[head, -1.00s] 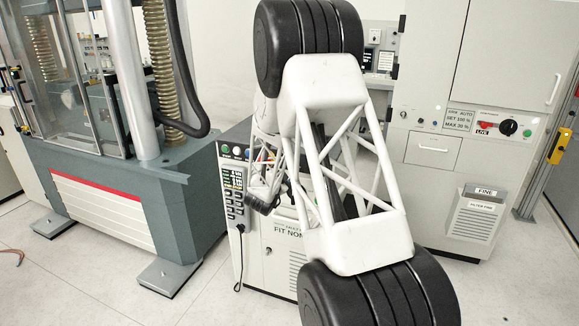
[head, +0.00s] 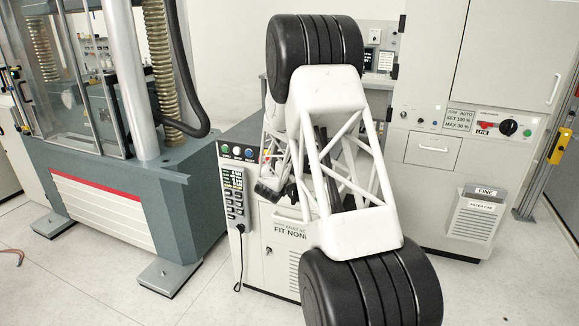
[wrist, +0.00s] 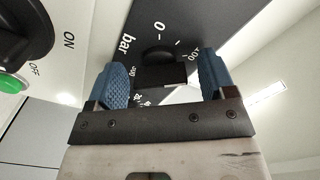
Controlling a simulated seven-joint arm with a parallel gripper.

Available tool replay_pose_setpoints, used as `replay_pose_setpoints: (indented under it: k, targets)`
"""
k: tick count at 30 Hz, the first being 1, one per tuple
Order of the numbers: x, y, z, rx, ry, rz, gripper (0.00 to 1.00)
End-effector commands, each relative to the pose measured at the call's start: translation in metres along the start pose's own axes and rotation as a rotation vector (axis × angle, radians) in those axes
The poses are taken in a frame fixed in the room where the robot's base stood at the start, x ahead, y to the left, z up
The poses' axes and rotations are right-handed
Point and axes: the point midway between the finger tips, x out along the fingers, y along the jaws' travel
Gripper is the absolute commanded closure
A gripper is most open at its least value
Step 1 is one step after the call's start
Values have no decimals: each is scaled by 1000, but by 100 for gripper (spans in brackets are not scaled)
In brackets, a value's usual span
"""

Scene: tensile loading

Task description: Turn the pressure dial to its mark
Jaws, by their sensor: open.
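The pressure dial (wrist: 158,52) is a black knob with a dark grip bar on a dark grey panel in the wrist view. White numbers and the word "bar" ring it, with 0 above and 100 at upper right. My gripper (wrist: 163,68) is open, its two blue-padded fingers on either side of the dial with gaps to it. I cannot make out its set mark. In the head view my gripper (head: 268,188) is by the front console, and my arm hides the dial.
A larger black ON/OFF knob (wrist: 22,32) and a green button (wrist: 12,84) are at the wrist view's left. In the head view a handheld controller (head: 234,197) hangs on the console (head: 275,252).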

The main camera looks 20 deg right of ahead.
Motion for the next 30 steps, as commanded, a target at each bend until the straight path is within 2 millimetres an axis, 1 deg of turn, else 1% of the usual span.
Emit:
replay_pose_setpoints:
  k: [6, 7, 15, 16, 17, 23, 30]
  targets:
    - [0, 0, 0, 0, 0, 0, 23]
    - [0, 0, 0, 0, 0, 0, 25]
    - [0, 0, 0, 0, 0, 0, 66]
    - [0, 0, 0, 0, 0, 0, 71]
    - [0, 0, 0, 0, 0, 0, 73]
    - [0, 0, 0, -9, 0, 0, 73]
    - [0, 1, 0, -73, -1, 1, 73]
